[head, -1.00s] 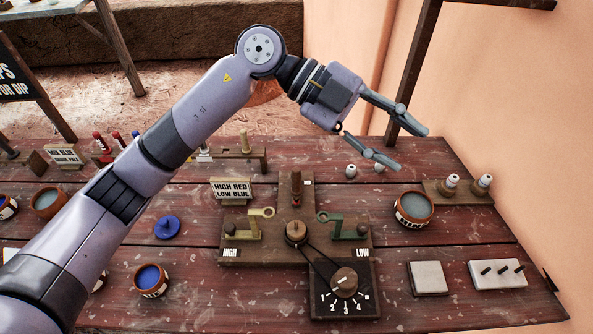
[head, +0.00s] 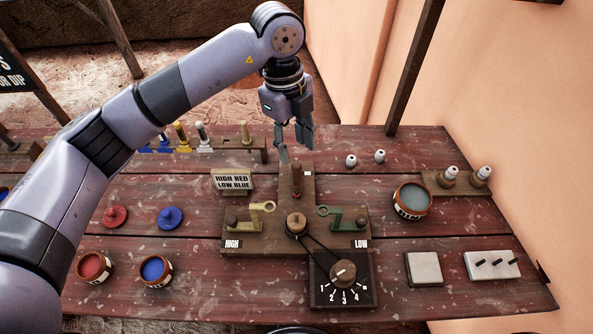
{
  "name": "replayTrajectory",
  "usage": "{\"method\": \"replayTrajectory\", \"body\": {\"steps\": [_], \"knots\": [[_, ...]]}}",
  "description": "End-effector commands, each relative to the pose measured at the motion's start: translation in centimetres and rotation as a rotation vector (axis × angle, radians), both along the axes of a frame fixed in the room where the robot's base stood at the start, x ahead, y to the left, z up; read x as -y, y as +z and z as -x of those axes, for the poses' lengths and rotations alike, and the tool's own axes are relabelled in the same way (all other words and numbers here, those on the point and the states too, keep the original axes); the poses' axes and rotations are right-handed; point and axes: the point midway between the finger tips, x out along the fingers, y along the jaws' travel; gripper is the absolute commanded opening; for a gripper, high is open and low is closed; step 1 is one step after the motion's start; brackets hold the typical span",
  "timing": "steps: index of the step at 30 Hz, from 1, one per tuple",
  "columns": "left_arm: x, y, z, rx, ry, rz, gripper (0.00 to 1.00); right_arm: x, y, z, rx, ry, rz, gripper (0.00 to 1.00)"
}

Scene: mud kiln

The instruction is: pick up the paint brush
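Several slim upright pieces that look like brushes stand in a wooden rack (head: 225,143) at the back left. They include a yellow one (head: 182,134), a white one (head: 203,134) and a tan one (head: 246,133). I cannot tell which is the paint brush. A short reddish-brown upright piece (head: 296,178) stands on the wooden lever board (head: 293,211). My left gripper (head: 293,148) points down, its fingers apart and empty, just behind and above that piece, right of the rack. My arm hides the rack's left part. My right gripper is out of view.
Pots of red paint (head: 94,267), blue paint (head: 155,270) and grey liquid (head: 412,200) stand on the table. A small sign (head: 232,181) stands left of the board. A numbered dial (head: 343,274) is in front. A wall (head: 490,110) bounds the right.

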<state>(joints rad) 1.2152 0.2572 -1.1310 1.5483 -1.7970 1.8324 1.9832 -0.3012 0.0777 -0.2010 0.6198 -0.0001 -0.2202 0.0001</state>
Motion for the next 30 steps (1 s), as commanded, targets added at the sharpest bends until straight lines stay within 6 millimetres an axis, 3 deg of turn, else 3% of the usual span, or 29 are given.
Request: {"method": "replayTrajectory", "body": {"steps": [11, 19, 27, 30], "knots": [[0.2, -3.2, 0.6, -0.004, 0.000, 0.001, 0.39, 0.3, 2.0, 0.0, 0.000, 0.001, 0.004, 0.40], [0.4, -6.9, 1.0, -0.002, -0.001, 0.001, 0.39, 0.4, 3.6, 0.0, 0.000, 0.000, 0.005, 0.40], [0.5, -7.5, 1.0, 0.000, -0.003, 0.003, 0.39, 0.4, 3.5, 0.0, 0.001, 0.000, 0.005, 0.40], [0.5, -7.4, 1.0, 0.000, -0.003, 0.003, 0.33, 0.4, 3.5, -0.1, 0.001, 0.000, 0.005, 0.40]]}}
